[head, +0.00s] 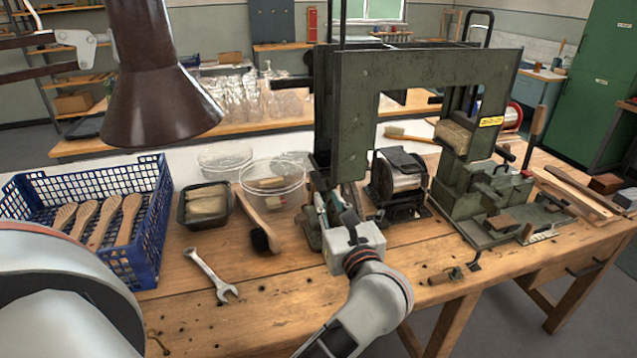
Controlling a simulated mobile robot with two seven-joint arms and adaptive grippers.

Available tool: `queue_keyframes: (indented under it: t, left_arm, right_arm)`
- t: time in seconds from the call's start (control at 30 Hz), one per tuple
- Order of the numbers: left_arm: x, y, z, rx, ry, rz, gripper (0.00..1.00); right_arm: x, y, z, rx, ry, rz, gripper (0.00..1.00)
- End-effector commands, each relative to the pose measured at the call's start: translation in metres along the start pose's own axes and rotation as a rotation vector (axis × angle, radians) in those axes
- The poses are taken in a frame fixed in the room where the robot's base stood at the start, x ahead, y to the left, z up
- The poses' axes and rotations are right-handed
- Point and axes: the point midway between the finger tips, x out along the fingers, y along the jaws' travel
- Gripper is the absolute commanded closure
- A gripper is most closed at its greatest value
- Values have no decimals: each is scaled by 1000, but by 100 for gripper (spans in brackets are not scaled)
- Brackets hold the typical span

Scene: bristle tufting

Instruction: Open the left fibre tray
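The green bristle-tufting machine (345,110) stands on the wooden bench. My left gripper (347,218) is at the foot of its left column, pointing away from me. Its pale body and wrist hide much of what is in front of the fingers. I cannot tell whether the fingers are apart or touch anything. A left fibre tray on the machine cannot be made out clearly there. A block of tan fibre (454,136) shows on the machine's right side. A separate black tray (184,216) with tan fibre bundles sits on the bench. My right gripper is out of view.
A blue crate (152,225) of wooden brush handles stands at the left. A wrench (208,272), a dark-bristled brush (256,225) and clear round dishes (273,180) lie between. A wire spool (400,180) sits under the machine's arch. A brown lamp shade (150,90) hangs upper left.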

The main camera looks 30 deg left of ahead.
Motion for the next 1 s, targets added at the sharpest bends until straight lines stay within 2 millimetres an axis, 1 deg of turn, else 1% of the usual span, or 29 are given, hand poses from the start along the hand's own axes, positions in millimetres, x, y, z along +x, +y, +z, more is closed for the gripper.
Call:
queue_keyframes:
  t: [0.2,0.3,0.4,0.57,0.8,0.87,0.9,1.0]
  left_arm:
    - [35,1,2,4,-5,2,81]
    - [49,1,2,5,-5,3,81]
    - [59,1,2,5,-5,1,81]
    - [66,1,2,5,-5,1,81]
    - [67,1,1,5,-4,1,81]
    - [67,1,1,5,-4,1,96]
    - [67,1,1,5,-4,1,100]
    - [67,1,1,5,-4,1,100]
  right_arm:
    - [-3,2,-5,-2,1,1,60]
    - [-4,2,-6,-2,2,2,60]
    - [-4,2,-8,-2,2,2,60]
    - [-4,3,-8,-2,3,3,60]
    - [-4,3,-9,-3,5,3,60]
    - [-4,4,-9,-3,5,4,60]
    - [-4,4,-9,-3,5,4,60]
    - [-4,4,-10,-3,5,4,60]
